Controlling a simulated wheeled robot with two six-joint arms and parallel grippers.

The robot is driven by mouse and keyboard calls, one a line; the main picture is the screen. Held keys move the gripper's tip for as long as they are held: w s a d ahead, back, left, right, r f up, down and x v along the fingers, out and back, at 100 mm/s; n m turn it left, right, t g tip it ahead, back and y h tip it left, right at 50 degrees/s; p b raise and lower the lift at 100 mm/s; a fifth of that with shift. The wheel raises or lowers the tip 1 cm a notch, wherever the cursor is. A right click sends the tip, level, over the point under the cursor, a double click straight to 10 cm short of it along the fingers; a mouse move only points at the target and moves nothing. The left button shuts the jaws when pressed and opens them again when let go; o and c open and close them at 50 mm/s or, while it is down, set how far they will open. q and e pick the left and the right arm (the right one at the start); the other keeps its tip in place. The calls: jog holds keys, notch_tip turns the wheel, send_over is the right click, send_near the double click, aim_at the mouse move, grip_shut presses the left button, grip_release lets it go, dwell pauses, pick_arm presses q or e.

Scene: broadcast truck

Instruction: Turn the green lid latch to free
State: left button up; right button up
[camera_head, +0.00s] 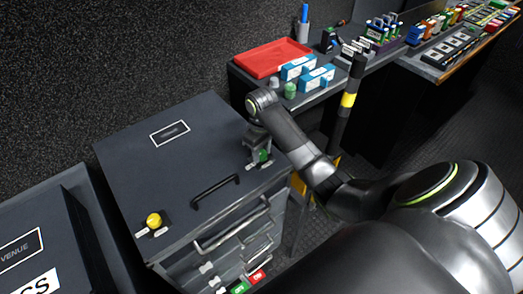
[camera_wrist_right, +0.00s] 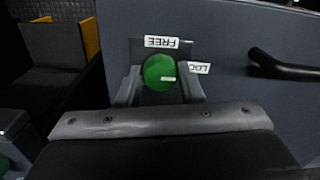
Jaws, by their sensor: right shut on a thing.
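The green lid latch (camera_wrist_right: 159,72) is a round green knob with a short white mark, on the lid of a dark case (camera_head: 140,170). In the right wrist view a FREE label (camera_wrist_right: 161,42) is beyond it and a LOC label (camera_wrist_right: 200,68), partly cut off, is to its right. My right gripper (camera_wrist_right: 160,85) is shut on the green latch, one finger on each side. In the head view the right gripper (camera_head: 260,153) is at the lid's right edge and mostly hides the latch. My left gripper is not in view.
A yellow knob (camera_head: 154,221) is at the lid's near left corner. A black handle (camera_head: 215,190) lies between the knobs. A red tray (camera_head: 271,58) and blue-white boxes (camera_head: 307,72) stand on the bench behind.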

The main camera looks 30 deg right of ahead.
jog(key=shift+r, duration=0.1)
jog(key=shift+r+n+p, duration=0.15)
jog(key=shift+n+p, duration=0.55)
jog(key=shift+p, duration=0.35)
jog(key=n+p, duration=0.3)
jog(key=shift+p, duration=0.35)
jog(key=n+p, duration=0.3)
jog(key=n, duration=0.1)
jog(key=shift+n, duration=0.4)
jog(key=n+p, duration=0.2)
jog(key=n, duration=0.1)
jog(key=shift+w+n, duration=0.1)
jog(key=shift+n, duration=0.2)
jog(key=shift+n+p, duration=0.9)
jog(key=shift+n, duration=1)
jog(key=o, duration=1)
jog(key=shift+f, duration=0.2)
